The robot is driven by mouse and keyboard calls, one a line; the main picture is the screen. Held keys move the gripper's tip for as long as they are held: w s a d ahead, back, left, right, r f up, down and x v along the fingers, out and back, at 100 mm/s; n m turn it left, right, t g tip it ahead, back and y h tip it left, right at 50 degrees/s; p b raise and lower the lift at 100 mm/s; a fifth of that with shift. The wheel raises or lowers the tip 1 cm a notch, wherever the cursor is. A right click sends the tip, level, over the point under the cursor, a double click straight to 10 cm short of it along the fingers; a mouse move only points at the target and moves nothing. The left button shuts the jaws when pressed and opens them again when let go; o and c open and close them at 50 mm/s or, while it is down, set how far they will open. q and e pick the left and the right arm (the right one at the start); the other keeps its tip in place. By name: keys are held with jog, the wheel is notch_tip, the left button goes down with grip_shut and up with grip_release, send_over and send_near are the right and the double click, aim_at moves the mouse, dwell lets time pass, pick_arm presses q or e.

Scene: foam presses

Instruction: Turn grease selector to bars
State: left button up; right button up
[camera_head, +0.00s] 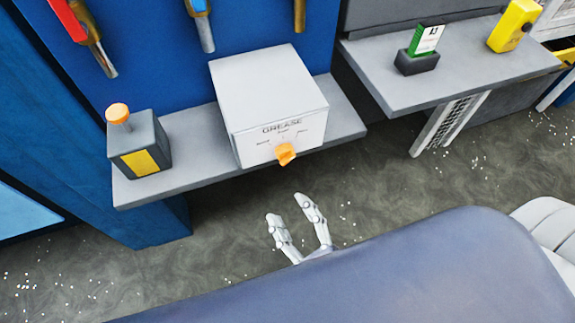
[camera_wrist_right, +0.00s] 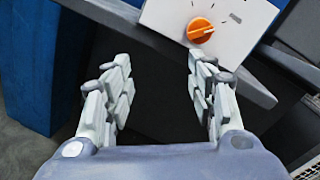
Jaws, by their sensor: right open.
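The grease selector is an orange knob (camera_head: 285,154) on the front of a white box (camera_head: 268,90) labelled GREASE, with small marks around the knob. In the right wrist view the knob (camera_wrist_right: 200,31) shows at the top, right of centre, with a pale pointer line on it. The mark labels are too small to read. My right gripper (camera_head: 290,205) is open and empty, below and in front of the box, apart from the knob. Its two fingers (camera_wrist_right: 158,75) stand wide apart in the right wrist view, with the knob beyond the right finger. My left gripper is not in view.
The box stands on a grey shelf (camera_head: 190,185) beside a dark container with an orange cap (camera_head: 140,150). Tools hang on the blue panel (camera_head: 150,60) behind. A second shelf (camera_head: 450,75) at right holds a green-white card (camera_head: 425,40) and a yellow device (camera_head: 513,25).

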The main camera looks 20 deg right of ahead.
aim_at(289, 161)
notch_tip(289, 161, up, 6)
jog(key=d+m+h, duration=0.2)
jog(key=d+m, duration=0.1)
jog(key=m, duration=0.4)
jog(key=w+p, duration=0.1)
jog(key=w, duration=0.4)
jog(key=w+p, duration=0.1)
jog(key=w, duration=0.2)
jog(key=shift+w+a+f+p, duration=0.1)
jog(key=shift+w+a+p, duration=0.1)
jog(key=shift+a+p, duration=0.1)
jog(key=shift+w+f, duration=0.1)
jog(key=shift+w, duration=0.45)
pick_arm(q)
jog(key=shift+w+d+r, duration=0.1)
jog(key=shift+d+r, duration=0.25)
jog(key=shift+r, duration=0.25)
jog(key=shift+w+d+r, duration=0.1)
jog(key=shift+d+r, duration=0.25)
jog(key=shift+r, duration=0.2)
pick_arm(e)
jog(key=shift+w, duration=0.1)
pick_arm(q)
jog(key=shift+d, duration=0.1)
pick_arm(e)
jog(key=shift+c, duration=0.8)
jog(key=c, duration=0.9)
